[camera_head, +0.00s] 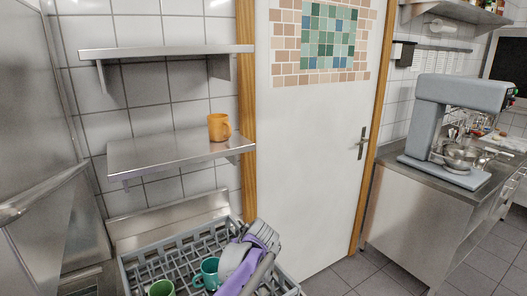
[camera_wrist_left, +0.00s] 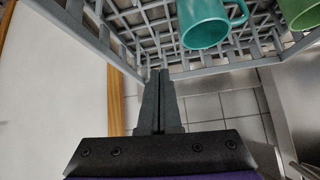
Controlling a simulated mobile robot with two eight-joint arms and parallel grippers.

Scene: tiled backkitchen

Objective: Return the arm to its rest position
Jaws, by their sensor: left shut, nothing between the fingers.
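My left gripper (camera_wrist_left: 158,75) is shut and empty in the left wrist view, its fingertips close to the edge of a grey dish rack (camera_wrist_left: 118,55). A teal mug (camera_wrist_left: 205,22) in the rack is just beyond the fingertips, up and to the right, apart from them. In the head view, part of my purple and grey arm shows over the right part of the rack (camera_head: 128,272). The fingers cannot be made out there. My right gripper is in neither view.
A green mug (camera_head: 161,289) is beside the teal mug (camera_head: 208,273) in the rack. An orange mug (camera_head: 218,127) stands on the lower wall shelf (camera_head: 160,153). A white door (camera_head: 310,160) is right of the rack; a mixer (camera_head: 455,105) stands on a steel counter farther right.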

